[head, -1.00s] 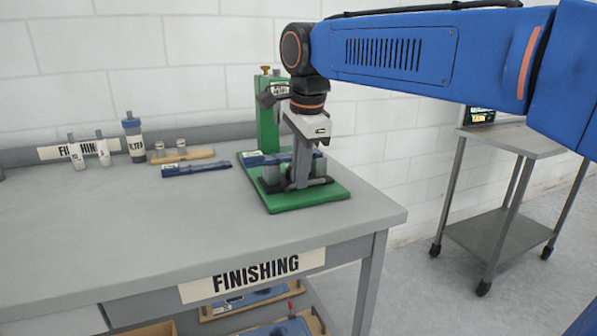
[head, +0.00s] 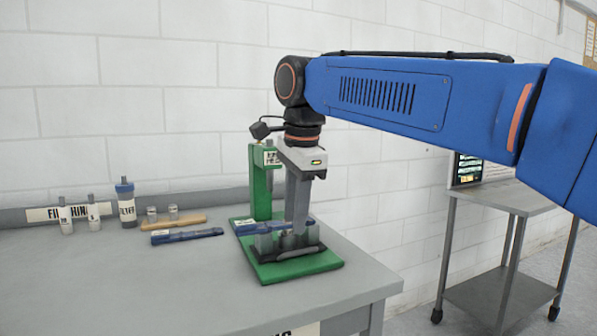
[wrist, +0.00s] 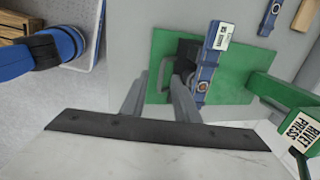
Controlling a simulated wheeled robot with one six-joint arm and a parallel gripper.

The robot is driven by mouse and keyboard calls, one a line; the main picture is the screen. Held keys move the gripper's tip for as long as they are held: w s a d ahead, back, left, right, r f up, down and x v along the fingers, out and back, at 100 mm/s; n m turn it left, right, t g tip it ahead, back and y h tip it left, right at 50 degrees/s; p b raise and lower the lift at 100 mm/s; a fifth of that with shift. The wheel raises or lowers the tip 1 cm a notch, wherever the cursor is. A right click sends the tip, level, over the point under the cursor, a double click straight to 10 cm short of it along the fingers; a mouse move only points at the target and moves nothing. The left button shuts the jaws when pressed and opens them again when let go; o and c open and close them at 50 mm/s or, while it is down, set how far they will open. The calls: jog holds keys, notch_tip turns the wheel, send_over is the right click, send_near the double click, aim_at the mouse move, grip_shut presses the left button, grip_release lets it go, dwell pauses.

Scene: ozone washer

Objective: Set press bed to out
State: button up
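The green rivet press stands on its green base plate (head: 290,270) at the right end of the table; its column (head: 262,185) is behind my gripper. The dark press bed (head: 285,253) lies low on the plate with a blue workpiece (head: 245,228) across it. In the wrist view the workpiece (wrist: 206,72) runs over the bed, and a grey loop handle (wrist: 152,80) sticks out to its left. My gripper (head: 301,236) points down over the bed. In the wrist view its fingers (wrist: 162,82) are apart, one on each side of the handle; contact is unclear.
A second blue piece (head: 187,236), a wooden holder (head: 166,221) and several bottles (head: 125,205) stand left of the press. The table front (head: 130,290) is clear. A metal cart (head: 510,196) with a screen stands at the right.

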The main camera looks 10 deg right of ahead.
notch_tip(320, 180, up, 10)
jog(key=s, duration=0.2)
jog(key=shift+d+f, duration=0.15)
